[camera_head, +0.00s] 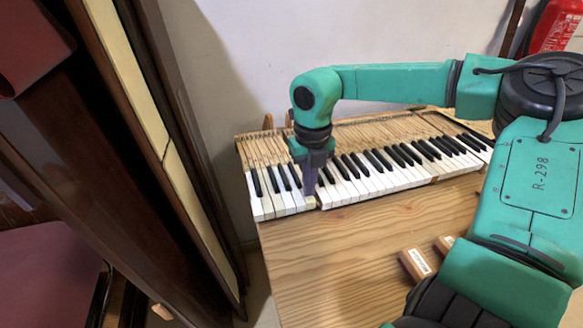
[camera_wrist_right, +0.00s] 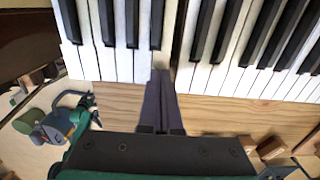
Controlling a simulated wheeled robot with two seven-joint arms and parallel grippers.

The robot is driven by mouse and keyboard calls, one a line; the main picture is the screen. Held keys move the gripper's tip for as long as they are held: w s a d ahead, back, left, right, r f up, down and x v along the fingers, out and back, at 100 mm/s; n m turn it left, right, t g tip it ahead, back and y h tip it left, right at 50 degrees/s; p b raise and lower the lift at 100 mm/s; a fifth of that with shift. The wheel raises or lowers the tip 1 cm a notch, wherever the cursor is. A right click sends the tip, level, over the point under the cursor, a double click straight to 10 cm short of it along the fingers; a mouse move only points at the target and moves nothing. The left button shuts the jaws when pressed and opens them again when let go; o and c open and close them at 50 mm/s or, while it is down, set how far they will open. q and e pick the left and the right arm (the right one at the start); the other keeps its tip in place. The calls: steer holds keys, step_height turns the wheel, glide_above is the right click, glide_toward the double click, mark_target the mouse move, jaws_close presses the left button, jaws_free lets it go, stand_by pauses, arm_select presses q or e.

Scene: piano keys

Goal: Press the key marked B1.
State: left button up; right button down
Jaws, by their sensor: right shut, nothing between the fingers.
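The piano keyboard (camera_head: 385,178) lies along the back of a wooden table, with white and black keys. It also fills the top of the wrist view (camera_wrist_right: 215,75). My right gripper (camera_head: 310,193) points down at the front ends of the white keys, left of the keyboard's middle. Its fingers are shut with nothing between them, and the tips (camera_wrist_right: 161,74) overlap a white key's front end beside a dark gap. A yellowish key front (camera_head: 311,203) shows just below the tips. I cannot tell whether they touch it. No B1 mark is readable. My left gripper is not in view.
The wooden table top (camera_head: 330,250) is bare in front of the keys. Small wooden blocks (camera_head: 416,264) with a label lie at its front right. A dark wooden panel (camera_head: 150,130) stands at the left. A red extinguisher (camera_head: 556,28) is at the back right.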

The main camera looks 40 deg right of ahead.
steer(key=shift+f+b, duration=0.5)
steer(key=shift+f, duration=0.15)
steer(key=shift+r, duration=0.1)
step_height(320, 180, up, 9)
steer(key=p, duration=0.6)
stand_by(1.0)
